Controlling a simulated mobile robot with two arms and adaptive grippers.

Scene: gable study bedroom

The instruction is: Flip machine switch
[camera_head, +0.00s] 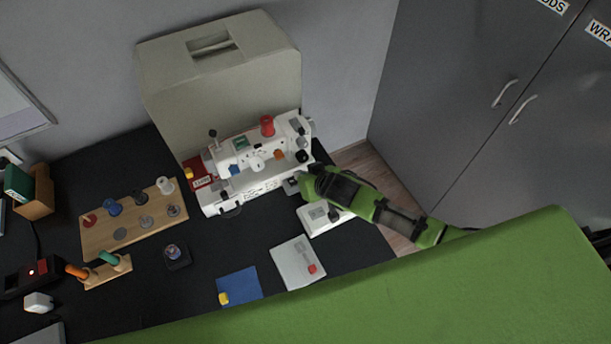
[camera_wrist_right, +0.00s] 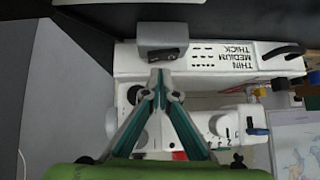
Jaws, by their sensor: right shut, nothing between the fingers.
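A white sewing machine (camera_head: 262,180) stands on the black desk, with a red spool on top. In the right wrist view its white body (camera_wrist_right: 190,68) shows upside-down THIN, MEDIUM, THICK lettering. A grey box with a dark rocker switch (camera_wrist_right: 168,54) sits at the machine's edge there. My right gripper (camera_head: 299,184) reaches in from the right to the machine's right end. In the wrist view its teal fingers (camera_wrist_right: 160,78) are shut and empty, tips just below the rocker, overlapping the grey box's lower edge. I cannot tell whether they touch it. My left gripper is out of view.
A beige machine cover (camera_head: 220,85) stands behind. A white pedal-like block (camera_head: 322,219) lies under my right forearm. A wooden spool board (camera_head: 128,231), blue cloth (camera_head: 238,287) and pale cloth (camera_head: 297,262) lie on the desk (camera_head: 190,296). Grey cabinets (camera_head: 455,80) stand right.

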